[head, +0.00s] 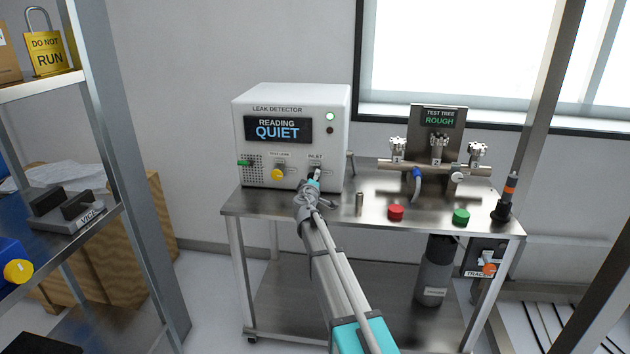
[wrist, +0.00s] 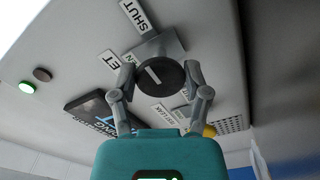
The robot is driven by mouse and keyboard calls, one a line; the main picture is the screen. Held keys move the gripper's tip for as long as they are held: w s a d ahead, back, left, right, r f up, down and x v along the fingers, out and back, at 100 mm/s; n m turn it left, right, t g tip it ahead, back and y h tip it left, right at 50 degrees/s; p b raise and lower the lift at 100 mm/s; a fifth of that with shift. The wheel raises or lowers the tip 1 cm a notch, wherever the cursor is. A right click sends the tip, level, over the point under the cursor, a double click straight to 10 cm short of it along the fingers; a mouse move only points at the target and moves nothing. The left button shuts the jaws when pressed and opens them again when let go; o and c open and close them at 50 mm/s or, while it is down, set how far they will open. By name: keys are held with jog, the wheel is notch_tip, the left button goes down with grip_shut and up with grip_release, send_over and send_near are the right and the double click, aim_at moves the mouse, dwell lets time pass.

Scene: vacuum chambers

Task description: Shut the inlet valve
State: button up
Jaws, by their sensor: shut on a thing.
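The inlet valve knob (wrist: 160,80) is round and black with a short white line on its face. It sits on the front of the white leak detector (head: 338,115), below the INLET label (head: 315,156). In the wrist view my gripper (wrist: 160,76) has one finger on each side of the knob and is shut on it. A SHUT label (wrist: 138,16) lies above the knob in that view; I cannot tell whether the line points at it. In the head view my gripper (head: 313,184) reaches the inlet and mostly hides the knob.
The detector's screen (head: 278,129) reads QUIET. A yellow knob (head: 278,174) is left of the inlet. On the steel cart (head: 335,215) are a small metal cylinder (head: 359,204), a red button (head: 396,212), a green button (head: 461,216) and the test tree (head: 437,165). A shelf (head: 110,200) stands left.

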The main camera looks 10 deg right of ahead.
jog(key=o, duration=1.2)
jog(key=shift+c, duration=0.2)
jog(key=shift+s, duration=0.15)
jog(key=v, duration=1.1)
jog(key=shift+s, duration=0.35)
jog(key=shift+a, duration=0.1)
